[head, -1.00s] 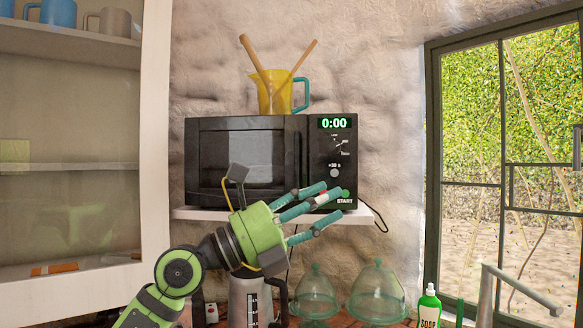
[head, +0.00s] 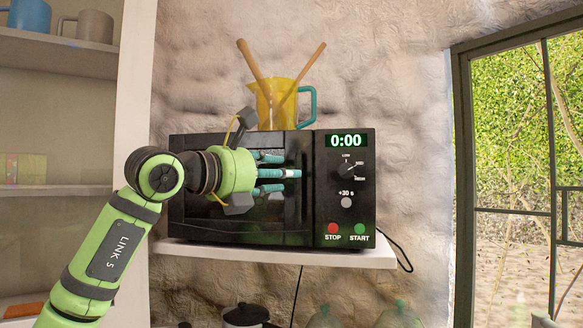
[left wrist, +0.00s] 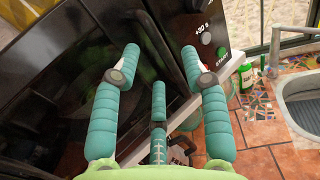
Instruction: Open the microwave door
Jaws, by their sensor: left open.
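The black microwave (head: 345,205) stands on a white shelf with its door (head: 205,225) closed. Its display reads 0:00. The dark vertical door handle (head: 306,205) is at the door's right edge, beside the control panel. My left gripper (head: 283,173) is open and empty in front of the door, its teal fingers pointing right toward the handle. In the left wrist view, the handle (left wrist: 160,45) lies between the spread fingertips (left wrist: 160,62), beyond them. I cannot tell if any finger touches it. The gripper and arm hide part of the door. My right gripper is not in view.
A yellow jug (head: 278,105) with two wooden sticks stands on top of the microwave. The white shelf (head: 260,256) edge runs below. A cabinet (head: 135,110) is at left and a window (head: 515,150) at right. Glass domes and a sink (left wrist: 300,95) are lower down.

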